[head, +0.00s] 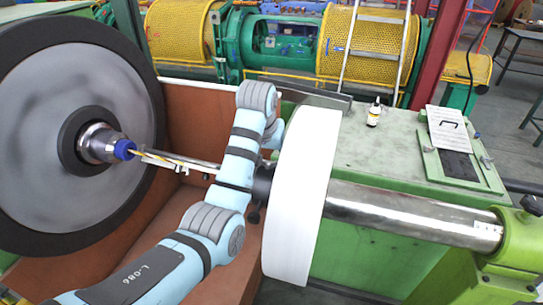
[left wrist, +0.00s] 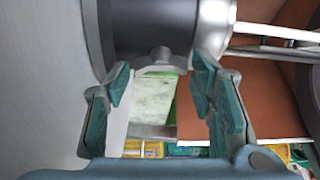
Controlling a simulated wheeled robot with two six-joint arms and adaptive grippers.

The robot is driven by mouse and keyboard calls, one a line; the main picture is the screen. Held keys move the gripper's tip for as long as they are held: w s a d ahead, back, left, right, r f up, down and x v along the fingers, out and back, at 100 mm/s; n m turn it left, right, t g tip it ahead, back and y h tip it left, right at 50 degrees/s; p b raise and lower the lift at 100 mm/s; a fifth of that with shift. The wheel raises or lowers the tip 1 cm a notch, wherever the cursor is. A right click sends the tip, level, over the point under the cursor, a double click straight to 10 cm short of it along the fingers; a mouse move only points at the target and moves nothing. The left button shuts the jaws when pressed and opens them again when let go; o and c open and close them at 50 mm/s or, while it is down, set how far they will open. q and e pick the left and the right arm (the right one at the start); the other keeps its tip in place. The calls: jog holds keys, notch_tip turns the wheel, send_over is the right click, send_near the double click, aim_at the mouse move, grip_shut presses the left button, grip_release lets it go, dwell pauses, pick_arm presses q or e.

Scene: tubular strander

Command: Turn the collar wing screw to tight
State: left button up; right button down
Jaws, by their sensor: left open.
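The dark collar (head: 263,186) sits on the shaft against the white disc (head: 300,200), partly behind my left arm in the head view. In the left wrist view, the collar (left wrist: 150,25) fills the top. A grey wing screw (left wrist: 160,59) stands out from it, with its wings spread sideways. My left gripper (left wrist: 161,78) is open, with its two green-padded fingers on either side of the wing screw and a gap to each. In the head view my arm hides the fingers. My right gripper is not in view.
A large grey reel with a black rim (head: 75,130) stands at the left. A steel shaft (head: 400,213) runs right to a green support (head: 510,250). A green bench top (head: 400,150) holds a small bottle (head: 374,113). A brown trough (head: 195,115) lies below the shaft.

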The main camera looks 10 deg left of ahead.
pick_arm(q)
jog(key=shift+s+r, duration=0.1)
jog(key=shift+s, duration=0.05)
jog(key=c, duration=0.9)
jog(key=shift+o, duration=0.2)
jog(key=shift+a+m, duration=0.1)
jog(key=shift+m, duration=0.3)
jog(key=m+h, duration=0.1)
jog(key=m, duration=0.1)
jog(key=shift+a+m, duration=0.1)
jog(key=shift+m, duration=0.2)
jog(key=m, duration=0.1)
jog(key=m+h, duration=0.1)
jog(key=m, duration=0.1)
jog(key=shift+a+m+g+h, duration=0.1)
jog(key=shift+m+g+h, duration=0.2)
jog(key=m+g+h, duration=0.1)
jog(key=m, duration=0.2)
jog(key=shift+m, duration=0.3)
jog(key=shift+w+m+g+h, duration=0.15)
jog(key=shift+m+g, duration=0.1)
jog(key=shift+m, duration=0.55)
jog(key=shift+w+m+g+h, duration=0.15)
jog(key=shift+m+g, duration=0.1)
jog(key=shift+m, duration=0.85)
